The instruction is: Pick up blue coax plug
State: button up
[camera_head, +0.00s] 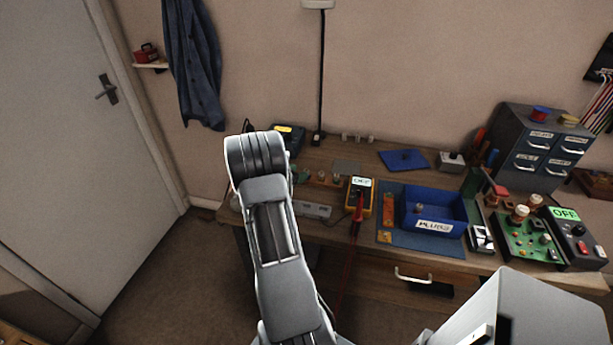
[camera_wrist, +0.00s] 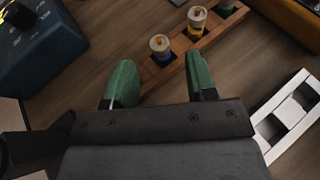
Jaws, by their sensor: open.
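In the wrist view, a coax plug with a pale tan top and a blue band (camera_wrist: 160,48) stands upright at the near end of a wooden rack (camera_wrist: 178,68). A plug with a yellow band (camera_wrist: 195,20) and one with a green band (camera_wrist: 226,6) stand farther along it. My gripper (camera_wrist: 161,82) is open, with its green fingertips apart and nothing between them. The blue-banded plug appears just beyond the gap, apart from both fingers. The right fingertip overlaps the rack in the picture. In the head view, my arm hides most of the gripper and part of the rack (camera_head: 330,183).
A blue bin labelled PLUGS (camera_head: 434,227) stands on a mat right of a yellow multimeter (camera_head: 360,195). A white slotted block (camera_wrist: 283,118) lies right of the gripper. A dark blue box (camera_wrist: 45,45) stands at left. Bare wood shows between box and rack.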

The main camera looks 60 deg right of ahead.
aim_at(307, 170)
jog(key=shift+p+x, duration=0.4)
jog(key=shift+x, duration=2.2)
jog(key=shift+r, duration=0.2)
jog(key=shift+c, duration=0.2)
grip_shut()
